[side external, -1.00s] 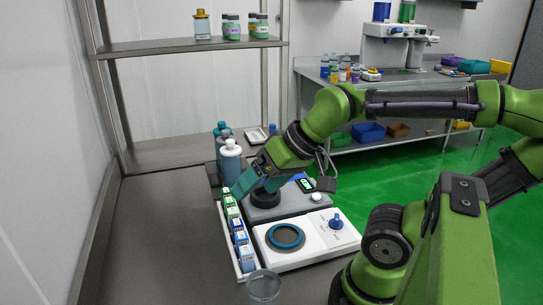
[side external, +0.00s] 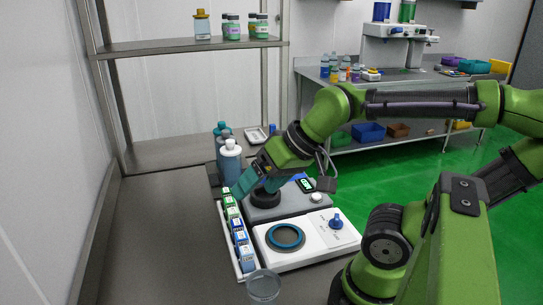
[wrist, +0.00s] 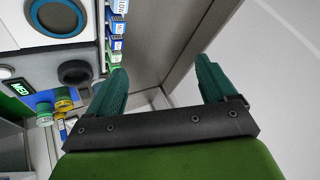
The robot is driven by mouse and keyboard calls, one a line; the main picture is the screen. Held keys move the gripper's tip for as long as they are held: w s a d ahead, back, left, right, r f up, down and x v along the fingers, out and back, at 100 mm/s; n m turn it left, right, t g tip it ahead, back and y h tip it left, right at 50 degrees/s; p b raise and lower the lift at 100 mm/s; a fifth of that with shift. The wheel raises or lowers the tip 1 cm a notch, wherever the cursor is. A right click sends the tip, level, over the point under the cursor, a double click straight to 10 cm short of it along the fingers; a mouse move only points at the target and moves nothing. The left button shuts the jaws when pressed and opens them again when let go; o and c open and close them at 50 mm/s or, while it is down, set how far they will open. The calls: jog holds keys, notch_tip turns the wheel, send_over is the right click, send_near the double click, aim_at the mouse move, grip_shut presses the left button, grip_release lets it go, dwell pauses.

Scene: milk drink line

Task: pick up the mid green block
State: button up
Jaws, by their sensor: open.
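Blocks with white labels stand in a row in a narrow white tray (side external: 239,268) on the bench. The far ones are green and the near ones blue. A green block (side external: 233,213) shows in the side view around the middle of the row; I cannot tell for sure which green is the mid one. My gripper (side external: 238,191) is low at the far end of the row and hides part of it. In the wrist view my gripper (wrist: 161,63) is open, with nothing between its teal fingers. A green block (wrist: 114,58) shows just beyond the left fingertip, partly hidden.
A white device with a round blue-ringed plate (side external: 285,237) stands right of the tray. A grey unit with a green display (side external: 305,184) is behind it. A white-capped bottle (side external: 230,165) stands close to my gripper. A clear cup (side external: 263,286) is in front. The bench left is clear.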

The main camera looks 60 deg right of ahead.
jog(key=shift+c, duration=0.3)
jog(key=c, duration=0.4)
jog(key=m+g+h, duration=0.2)
jog(key=m+g, duration=0.3)
jog(key=g, duration=0.2)
send_over(229, 200)
notch_tip(229, 200, down, 6)
jog(key=f, duration=1)
jog(key=shift+s+f, duration=0.2)
jog(key=shift+f, duration=0.1)
jog(key=shift+w+f, duration=0.2)
jog(key=shift+f, duration=2.6)
